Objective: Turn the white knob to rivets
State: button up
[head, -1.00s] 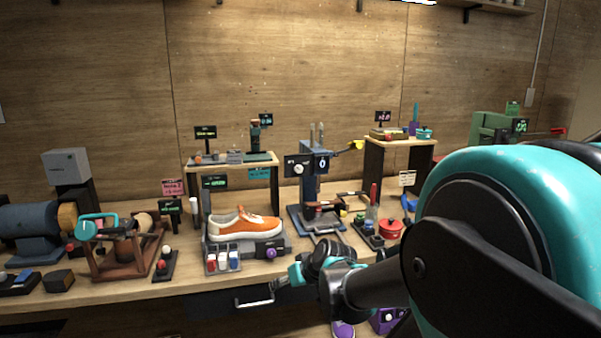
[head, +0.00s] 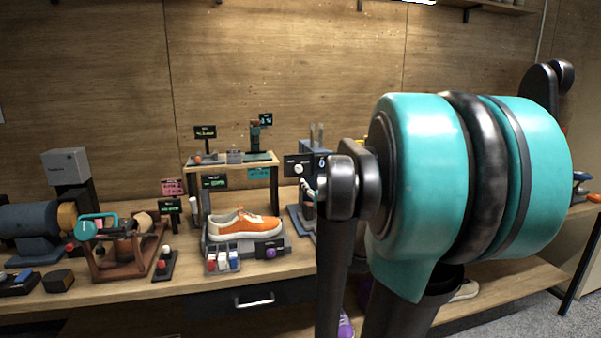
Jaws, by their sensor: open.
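The white knob (head: 299,169) is a small round dial on a dark panel (head: 291,160) of the blue-grey press (head: 300,212), right of the shoe stand. The panel's lettering is too small to read. My gripper (head: 304,184) shows only as a small teal and dark piece just below and right of the knob, with its jaws open. Most of it is hidden behind my own arm. I cannot tell whether it touches the knob.
An orange sneaker (head: 243,224) sits on a stand left of the press, under a small wooden shelf (head: 232,160). My arm hides the bench's right side.

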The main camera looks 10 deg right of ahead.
aim_at(299, 169)
jog(key=w, duration=1)
jog(key=w+a, duration=0.1)
jog(key=w, duration=0.4)
grip_shut()
